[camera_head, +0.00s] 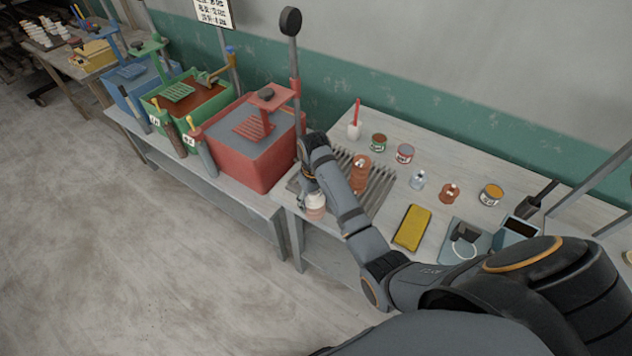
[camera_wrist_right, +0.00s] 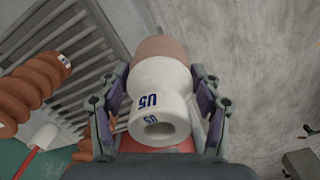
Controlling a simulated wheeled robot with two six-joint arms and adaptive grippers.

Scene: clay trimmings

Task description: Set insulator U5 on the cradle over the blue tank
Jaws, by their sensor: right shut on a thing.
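Insulator U5 (camera_wrist_right: 158,100) is a white spool-shaped piece with blue "U5" marks and a pinkish-brown end. In the head view, it (camera_head: 315,211) is at the near left corner of the slatted rack. My right gripper (camera_head: 313,201) is shut around it; in the right wrist view, the fingers press both its sides. I cannot tell whether it touches the rack. The blue tank (camera_head: 118,96) stands at the far left end of the tank bench, well away from the gripper. Its blue slatted cradle (camera_head: 130,72) hangs over it. My left gripper is not in view.
The red tank (camera_head: 235,165) and green tank (camera_head: 160,112) stand between my gripper and the blue tank, with raised cradles and posts. Several small jars and a yellow block (camera_head: 412,228) are to the right.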

